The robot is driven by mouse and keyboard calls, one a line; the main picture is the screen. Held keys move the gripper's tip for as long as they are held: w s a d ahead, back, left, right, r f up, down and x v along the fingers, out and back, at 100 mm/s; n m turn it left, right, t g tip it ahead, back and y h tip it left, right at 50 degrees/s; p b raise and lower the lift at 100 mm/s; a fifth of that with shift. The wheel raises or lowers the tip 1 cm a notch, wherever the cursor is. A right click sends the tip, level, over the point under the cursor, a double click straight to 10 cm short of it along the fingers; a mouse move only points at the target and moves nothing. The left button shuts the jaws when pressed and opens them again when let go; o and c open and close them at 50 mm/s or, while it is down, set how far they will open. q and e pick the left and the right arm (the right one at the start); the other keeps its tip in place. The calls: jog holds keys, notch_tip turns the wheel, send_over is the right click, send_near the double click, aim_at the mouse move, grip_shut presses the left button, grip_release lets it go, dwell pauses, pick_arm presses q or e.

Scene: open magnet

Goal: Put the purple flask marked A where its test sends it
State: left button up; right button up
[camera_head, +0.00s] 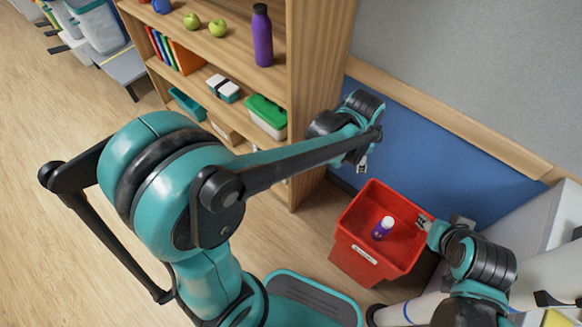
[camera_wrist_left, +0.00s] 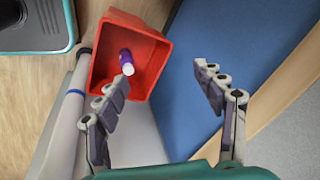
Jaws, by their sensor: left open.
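A small purple flask (camera_head: 382,230) with a white cap lies inside the red bin (camera_head: 343,262); I cannot read an A on it. In the left wrist view the flask (camera_wrist_left: 126,60) is on the floor of the bin (camera_wrist_left: 103,42), tilted or lying. My left gripper (camera_head: 361,167) is open and empty, above and behind the bin, with its fingers (camera_wrist_left: 165,68) spread apart. My right gripper (camera_head: 424,222) is at the bin's right rim; whether it grips the rim is unclear.
A wooden shelf unit (camera_head: 297,110) at the upper left holds a taller purple bottle (camera_head: 262,35), green apples (camera_head: 191,20), books (camera_head: 165,50) and a green-lidded box (camera_head: 267,115). A blue wall panel (camera_head: 440,145) is behind the bin. A white cabinet (camera_head: 530,220) stands at right.

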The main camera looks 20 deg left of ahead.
pick_arm(q)
jog(key=s+a+r+n+t, duration=0.2)
jog(key=s+a+n, duration=0.5)
jog(key=s, duration=0.1)
jog(key=s+a+r+n+t+y, duration=0.1)
jog(key=s+a+r+n, duration=0.2)
jog(key=s+a+n, duration=0.3)
jog(key=shift+s+a+r+n+t, duration=0.4)
jog(key=shift+s+a, duration=0.15)
jog(key=shift+s, duration=0.55)
